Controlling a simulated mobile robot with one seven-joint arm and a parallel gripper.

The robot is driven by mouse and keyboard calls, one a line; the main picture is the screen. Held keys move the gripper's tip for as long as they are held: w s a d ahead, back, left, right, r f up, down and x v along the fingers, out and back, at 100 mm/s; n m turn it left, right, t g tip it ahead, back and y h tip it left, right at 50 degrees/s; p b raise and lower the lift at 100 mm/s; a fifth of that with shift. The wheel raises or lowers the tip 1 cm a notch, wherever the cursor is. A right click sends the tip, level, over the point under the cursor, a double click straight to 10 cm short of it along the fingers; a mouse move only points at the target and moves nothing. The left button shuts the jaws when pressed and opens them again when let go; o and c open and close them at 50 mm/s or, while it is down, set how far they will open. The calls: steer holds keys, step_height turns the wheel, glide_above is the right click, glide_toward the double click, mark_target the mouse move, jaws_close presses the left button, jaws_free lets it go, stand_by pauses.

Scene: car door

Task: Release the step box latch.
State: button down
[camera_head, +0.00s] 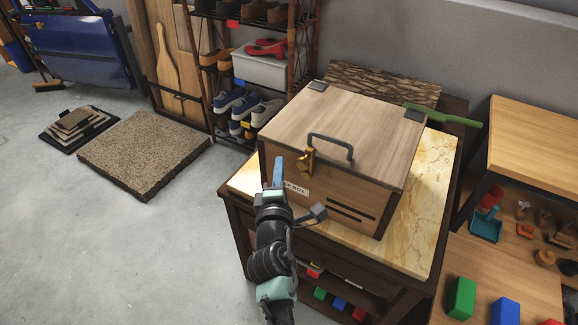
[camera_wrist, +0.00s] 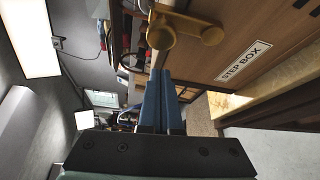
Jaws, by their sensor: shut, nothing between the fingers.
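The step box (camera_head: 335,150) is a wooden box with a closed lid, a dark handle (camera_head: 331,146) and black corner pieces. Its brass latch (camera_head: 306,161) is on the front near the lid's front edge. In the wrist view the latch (camera_wrist: 186,29) shows large at the top, with two rounded knobs, beside the STEP BOX label (camera_wrist: 243,61). My gripper (camera_head: 278,170) is in front of the box, left of the latch in the head view. Its blue fingers (camera_wrist: 163,76) are shut together and empty, with tips just short of the latch; contact is not visible. My gripper partly covers the label in the head view.
The box stands on a marble-topped table (camera_head: 425,200). A green-handled tool (camera_head: 440,115) lies behind it. A shoe rack (camera_head: 250,60) stands behind left, and a wooden workbench (camera_head: 535,140) is at right. The floor at left is mostly open.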

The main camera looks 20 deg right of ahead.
mark_target(306, 168)
steer(key=shift+s+d+r+p, duration=0.3)
steer(key=shift+s+d+p, duration=0.2)
steer(key=shift+s+d, duration=0.35)
steer(key=shift+f+b, duration=0.1)
steer(key=shift+b, duration=0.35)
